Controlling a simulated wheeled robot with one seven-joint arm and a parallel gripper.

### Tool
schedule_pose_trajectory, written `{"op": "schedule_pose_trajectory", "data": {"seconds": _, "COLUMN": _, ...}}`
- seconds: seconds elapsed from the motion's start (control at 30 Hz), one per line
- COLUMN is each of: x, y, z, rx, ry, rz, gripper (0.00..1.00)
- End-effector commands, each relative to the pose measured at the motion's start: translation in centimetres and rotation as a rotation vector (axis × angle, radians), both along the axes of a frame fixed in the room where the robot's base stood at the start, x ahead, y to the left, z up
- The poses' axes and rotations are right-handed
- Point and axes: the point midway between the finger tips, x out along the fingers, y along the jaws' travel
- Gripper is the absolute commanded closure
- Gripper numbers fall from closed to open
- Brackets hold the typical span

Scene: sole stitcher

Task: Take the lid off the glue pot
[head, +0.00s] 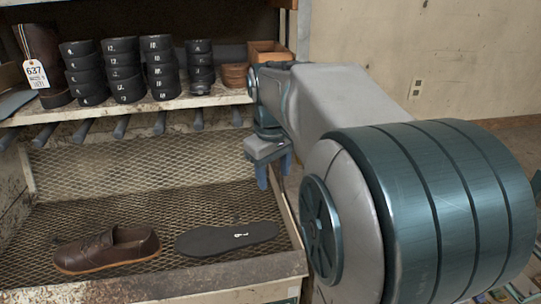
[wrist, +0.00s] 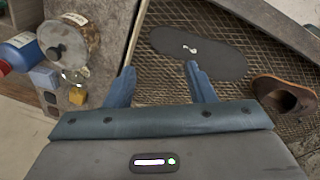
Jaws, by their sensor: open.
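What looks like the glue pot (wrist: 92,38) is at the upper left of the wrist view, a rusty, stained tin. A round grey lid (wrist: 66,40) with a dark knob sits on it. My gripper (wrist: 160,72) is open and empty, its two blue fingers apart over the mesh bench, to the right of the pot. In the head view my gripper (head: 269,172) hangs at the right side of the bench, pointing down. I do not see the pot in the head view; my arm covers much of that side.
A brown shoe (head: 107,250) and a black sole (head: 226,238) lie on the mesh bench (head: 150,205). A shelf (head: 215,98) behind holds stacked black rings and a tagged boot (head: 40,55). A blue bottle (wrist: 22,52) and small blocks (wrist: 45,78) stand close to the pot.

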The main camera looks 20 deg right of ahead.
Motion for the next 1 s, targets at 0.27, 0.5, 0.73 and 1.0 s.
{"op": "schedule_pose_trajectory", "data": {"seconds": 0.27, "x": 4.8, "y": -10.0, "z": 3.1, "rx": 0.020, "ry": 0.079, "rz": 0.102, "gripper": 0.51}}
{"op": "schedule_pose_trajectory", "data": {"seconds": 0.5, "x": 5.7, "y": -17.1, "z": 4.3, "rx": 0.058, "ry": 0.107, "rz": 0.173, "gripper": 0.51}}
{"op": "schedule_pose_trajectory", "data": {"seconds": 0.73, "x": 5.6, "y": -19.4, "z": 4.0, "rx": 0.075, "ry": 0.115, "rz": 0.199, "gripper": 0.51}}
{"op": "schedule_pose_trajectory", "data": {"seconds": 1.0, "x": 5.5, "y": -19.4, "z": -1.0, "rx": 0.076, "ry": 0.117, "rz": 0.200, "gripper": 0.51}}
